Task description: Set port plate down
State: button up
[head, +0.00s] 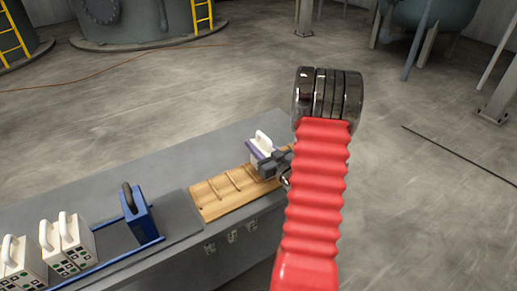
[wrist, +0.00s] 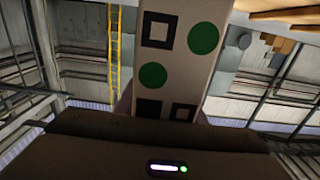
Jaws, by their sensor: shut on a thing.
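The port plate (head: 260,148) is a pale plate with a white loop handle and a purple edge. It is at the far right end of the wooden slotted rack (head: 208,199), close over it; I cannot tell if it touches the wood. My gripper (head: 274,161) is shut on the plate from its right side. In the wrist view the plate (wrist: 178,75) fills the upper middle, its face showing green discs and black squares. My fingertips are mostly hidden there. Part of the rack is hidden behind my red arm.
The rack lies on a long grey bench (head: 150,170). A blue press frame (head: 139,218) with a black handle and blue rails stands to its left, with several white handled plates (head: 66,246) farther left. The rack's left part is empty. Tanks stand at the back.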

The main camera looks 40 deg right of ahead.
jog(key=shift+f, duration=0.95)
jog(key=shift+f, duration=0.1)
jog(key=o, duration=1.3)
jog(key=shift+o, duration=0.2)
jog(key=shift+s, duration=0.1)
jog(key=v, duration=1.2)
jog(key=shift+o, duration=0.2)
